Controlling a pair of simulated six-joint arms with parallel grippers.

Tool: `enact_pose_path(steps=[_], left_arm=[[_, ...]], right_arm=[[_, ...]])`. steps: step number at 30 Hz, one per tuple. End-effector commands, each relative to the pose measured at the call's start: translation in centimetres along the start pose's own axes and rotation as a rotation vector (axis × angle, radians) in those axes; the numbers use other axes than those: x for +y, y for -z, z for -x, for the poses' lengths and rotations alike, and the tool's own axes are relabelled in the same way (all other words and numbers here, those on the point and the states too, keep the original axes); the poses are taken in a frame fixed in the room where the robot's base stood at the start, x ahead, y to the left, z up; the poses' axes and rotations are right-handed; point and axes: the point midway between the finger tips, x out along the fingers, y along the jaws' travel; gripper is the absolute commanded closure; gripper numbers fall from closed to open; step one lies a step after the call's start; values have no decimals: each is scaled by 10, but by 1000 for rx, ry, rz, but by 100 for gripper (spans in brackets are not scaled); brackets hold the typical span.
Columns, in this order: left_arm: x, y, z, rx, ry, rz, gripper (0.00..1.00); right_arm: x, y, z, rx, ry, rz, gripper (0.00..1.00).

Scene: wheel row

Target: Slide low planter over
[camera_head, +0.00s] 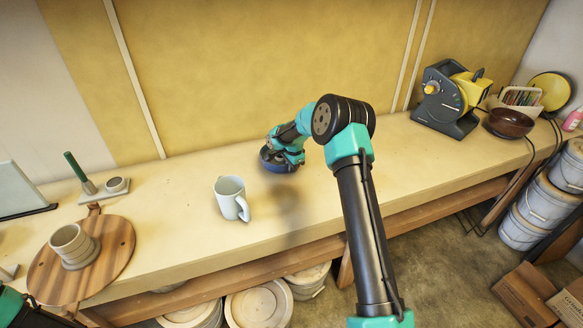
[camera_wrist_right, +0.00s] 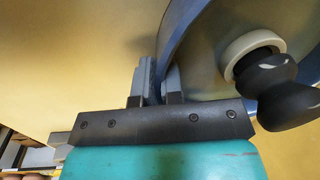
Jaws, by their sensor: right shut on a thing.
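A pale mug (camera_head: 230,198) stands left of the planter. A round wooden board (camera_head: 115,255) bears a pot (camera_head: 72,246). A yellow-and-grey machine (camera_head: 450,98), a brown bowl (camera_head: 509,123) and a caddy (camera_head: 520,97) stand far right. The bench (camera_head: 180,225) is clear around the mug.

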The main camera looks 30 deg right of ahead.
Motion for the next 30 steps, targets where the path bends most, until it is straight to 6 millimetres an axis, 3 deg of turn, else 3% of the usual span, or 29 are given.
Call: enact_pose_path(steps=[4,6,14,23,30], left_arm=[[0,0,0,0,0,0,62],[0,0,0,0,0,0,62],[0,0,0,0,0,0,62],[0,0,0,0,0,0,62],[0,0,0,0,0,0,62]], right_arm=[[0,0,0,0,0,0,100],[0,0,0,0,0,0,87],[0,0,0,0,0,0,63],[0,0,2,0,1,0,63],[-1,0,26,1,3,0,63]])
